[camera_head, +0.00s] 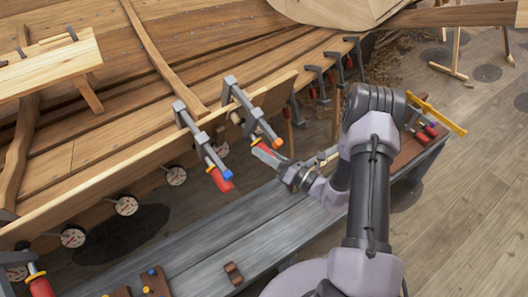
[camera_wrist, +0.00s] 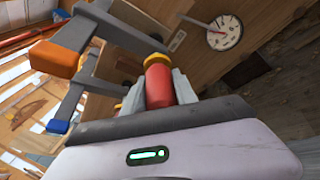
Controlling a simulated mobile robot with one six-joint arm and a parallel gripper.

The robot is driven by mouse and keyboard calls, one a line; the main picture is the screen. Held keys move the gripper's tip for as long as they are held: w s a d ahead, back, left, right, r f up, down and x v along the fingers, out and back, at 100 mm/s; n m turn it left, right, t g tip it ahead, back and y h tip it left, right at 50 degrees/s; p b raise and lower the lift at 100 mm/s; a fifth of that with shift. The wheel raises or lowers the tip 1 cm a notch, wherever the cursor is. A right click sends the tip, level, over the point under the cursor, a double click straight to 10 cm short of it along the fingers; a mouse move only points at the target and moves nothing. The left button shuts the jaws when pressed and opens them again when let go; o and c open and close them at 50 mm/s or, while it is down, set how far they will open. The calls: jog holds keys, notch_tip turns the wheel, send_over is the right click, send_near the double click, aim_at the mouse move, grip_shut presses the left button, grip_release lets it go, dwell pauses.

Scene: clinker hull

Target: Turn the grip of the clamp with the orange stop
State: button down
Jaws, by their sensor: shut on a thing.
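The clamp with the orange stop (camera_head: 277,142) hangs on the edge of the hull plank, its grey bar (camera_head: 245,105) slanting down to the right. In the wrist view its orange stop (camera_wrist: 57,58) is large at the left. Its red grip (camera_wrist: 158,82) with a yellow collar sits between my fingers. My gripper (camera_wrist: 162,92) is shut on this grip, coming from the lower right in the head view (camera_head: 266,154). The fingers hide most of the grip there. Beside it on the left is a clamp with a blue stop (camera_head: 227,175) and red grip (camera_head: 220,181).
A grey bench (camera_head: 225,240) runs below the plank, with small brown blocks on it. Several round dials (camera_head: 126,205) line the hull's underside; one dial (camera_wrist: 224,32) shows in the wrist view. More clamps (camera_head: 315,80) hang further back. Wooden floor (camera_head: 470,190) is open at the right.

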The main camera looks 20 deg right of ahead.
jog(key=shift+m+y, duration=0.3)
jog(key=shift+y, duration=0.1)
dwell(0.3)
jog(key=c, duration=1)
grip_release()
jog(key=shift+o, duration=0.2)
jog(key=p+v, duration=0.3)
jog(key=v, duration=1.4)
jog(key=shift+s, duration=0.2)
jog(key=shift+d+r, duration=0.15)
